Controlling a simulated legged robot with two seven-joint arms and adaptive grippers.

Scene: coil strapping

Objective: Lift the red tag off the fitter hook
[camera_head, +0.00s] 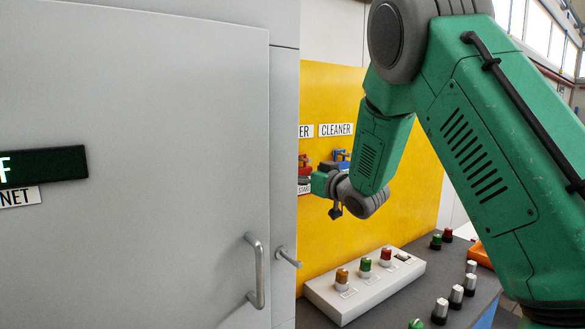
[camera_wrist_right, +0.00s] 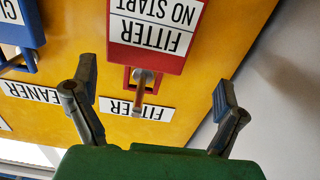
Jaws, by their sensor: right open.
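The red tag (camera_wrist_right: 180,57), lettered FITTER NO START, hangs on the fitter hook (camera_wrist_right: 140,92) against the yellow board; the right wrist view shows it upside down. The hook passes through the opening at the tag's end, above the FITTER label (camera_wrist_right: 155,111). My right gripper (camera_wrist_right: 155,88) is open, with one finger on each side of the hook and apart from the tag. In the head view, the red tag (camera_head: 304,189) shows only partly, cut off by the grey cabinet and my right gripper (camera_head: 309,182). My left gripper is out of view.
A blue tag (camera_wrist_right: 22,25) hangs beside the red one, near the CLEANER label (camera_wrist_right: 32,92). The grey cabinet (camera_head: 140,150) with a bar handle (camera_head: 257,270) fills the left. Below the board stands a control box (camera_head: 350,293) with coloured knobs.

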